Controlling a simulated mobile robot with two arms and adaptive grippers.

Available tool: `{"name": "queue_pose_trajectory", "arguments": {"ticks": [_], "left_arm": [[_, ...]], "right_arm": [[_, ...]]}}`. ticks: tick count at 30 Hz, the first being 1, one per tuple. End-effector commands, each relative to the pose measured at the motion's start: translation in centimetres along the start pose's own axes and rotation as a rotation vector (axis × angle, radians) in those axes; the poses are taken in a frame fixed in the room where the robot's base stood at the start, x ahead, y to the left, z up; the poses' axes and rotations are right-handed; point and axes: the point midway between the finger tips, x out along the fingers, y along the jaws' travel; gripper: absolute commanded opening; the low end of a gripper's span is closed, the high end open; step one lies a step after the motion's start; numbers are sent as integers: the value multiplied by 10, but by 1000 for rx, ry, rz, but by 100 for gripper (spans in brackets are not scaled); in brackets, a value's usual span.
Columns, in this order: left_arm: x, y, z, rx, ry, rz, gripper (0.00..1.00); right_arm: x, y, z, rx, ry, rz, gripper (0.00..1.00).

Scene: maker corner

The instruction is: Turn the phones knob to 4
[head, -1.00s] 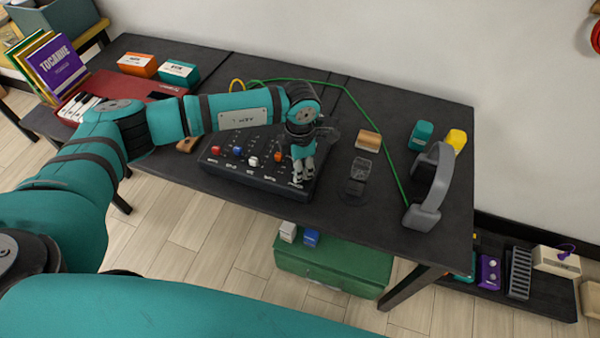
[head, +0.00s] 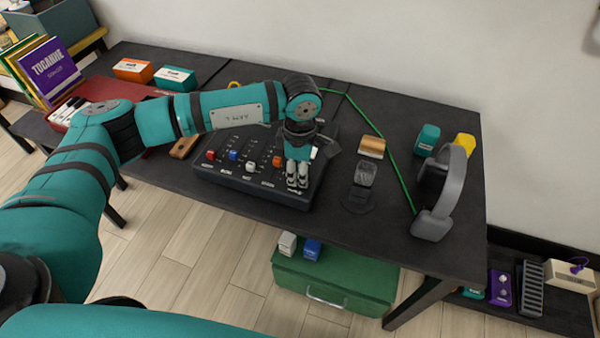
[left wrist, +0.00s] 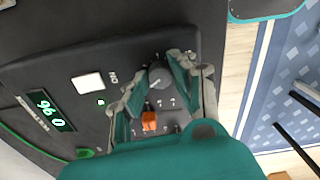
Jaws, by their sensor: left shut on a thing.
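The dark mixer (head: 222,178) lies on the black table, with coloured slider caps on its top. My left gripper (head: 296,180) points down over its front right corner, and its fingers hide the knob in the head view. In the left wrist view, the phones knob (left wrist: 159,75), a dark round knob with a pale pointer line, sits between the fingertips of my left gripper (left wrist: 162,82), which is shut on it. Small pale marks surround the knob, but I cannot read the number at the pointer. My right gripper is in neither view.
An orange slider cap (left wrist: 149,121) and a lit green display (left wrist: 50,110) are near the fingers. Right of the mixer are a dark stand (head: 361,185), a wooden block (head: 372,147) and grey headphones (head: 442,195). A green cable (head: 382,148) crosses the table.

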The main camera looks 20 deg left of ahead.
Motion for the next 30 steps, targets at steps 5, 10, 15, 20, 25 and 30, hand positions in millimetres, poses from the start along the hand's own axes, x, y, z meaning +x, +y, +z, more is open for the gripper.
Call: {"name": "queue_pose_trajectory", "arguments": {"ticks": [5, 10, 15, 20, 25, 30], "left_arm": [[-2, 1, 1, 2, -3, 3, 0], [-2, 1, 1, 1, -3, 3, 0], [-1, 1, 0, 1, -2, 2, 46], [-1, 0, 0, 1, -1, 1, 48], [-3, 0, 0, 1, -1, 1, 48], [-24, 1, 0, 1, -3, 4, 48]], "right_arm": [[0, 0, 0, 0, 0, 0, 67], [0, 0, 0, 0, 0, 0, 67], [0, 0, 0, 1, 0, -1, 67], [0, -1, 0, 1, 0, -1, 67], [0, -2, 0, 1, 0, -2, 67], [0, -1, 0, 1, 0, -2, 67]]}}
